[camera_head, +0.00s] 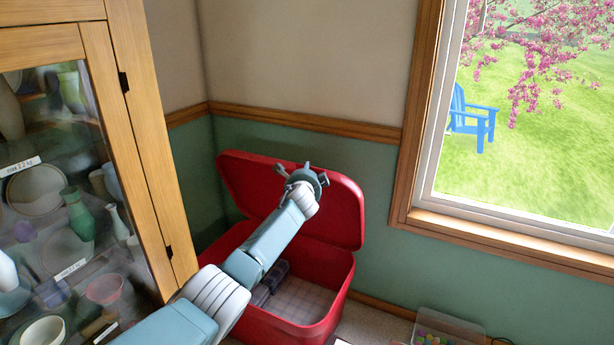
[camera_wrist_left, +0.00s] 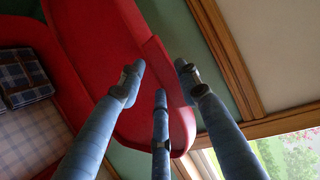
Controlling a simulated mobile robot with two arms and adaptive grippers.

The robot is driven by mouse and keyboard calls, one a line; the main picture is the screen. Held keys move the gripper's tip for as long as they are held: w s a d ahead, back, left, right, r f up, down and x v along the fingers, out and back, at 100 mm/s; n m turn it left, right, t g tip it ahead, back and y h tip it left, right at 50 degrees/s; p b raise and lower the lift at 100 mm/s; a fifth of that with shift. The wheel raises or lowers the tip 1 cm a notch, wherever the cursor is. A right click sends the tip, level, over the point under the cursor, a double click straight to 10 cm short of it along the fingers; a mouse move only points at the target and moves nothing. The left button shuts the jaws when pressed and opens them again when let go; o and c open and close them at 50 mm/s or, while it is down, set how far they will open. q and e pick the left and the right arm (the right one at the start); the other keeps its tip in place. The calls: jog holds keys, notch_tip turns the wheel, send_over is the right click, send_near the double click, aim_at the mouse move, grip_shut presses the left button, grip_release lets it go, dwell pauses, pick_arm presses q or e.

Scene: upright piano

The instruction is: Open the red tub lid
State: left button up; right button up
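The red tub (camera_head: 334,305) stands on the floor in the corner. Its red lid (camera_head: 342,210) is raised and leans up and back toward the green wall, so the inside of the tub shows. My left gripper (camera_head: 302,172) is in front of the lid near its upper edge. In the left wrist view the gripper (camera_wrist_left: 160,85) has its fingers spread. The lid's rim (camera_wrist_left: 166,70) passes between them. I cannot tell whether any finger touches the lid. My right gripper is in neither view.
Dark plaid folded items (camera_wrist_left: 22,80) lie in the tub. A wooden glass-front cabinet (camera_head: 150,150) with vases and bowls stands close on the left. A window (camera_head: 530,120) is on the right. A clear box with colourful pieces (camera_head: 440,335) sits at the lower right.

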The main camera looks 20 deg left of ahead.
pick_arm(q)
jog(key=v, duration=1.2)
dwell(0.5)
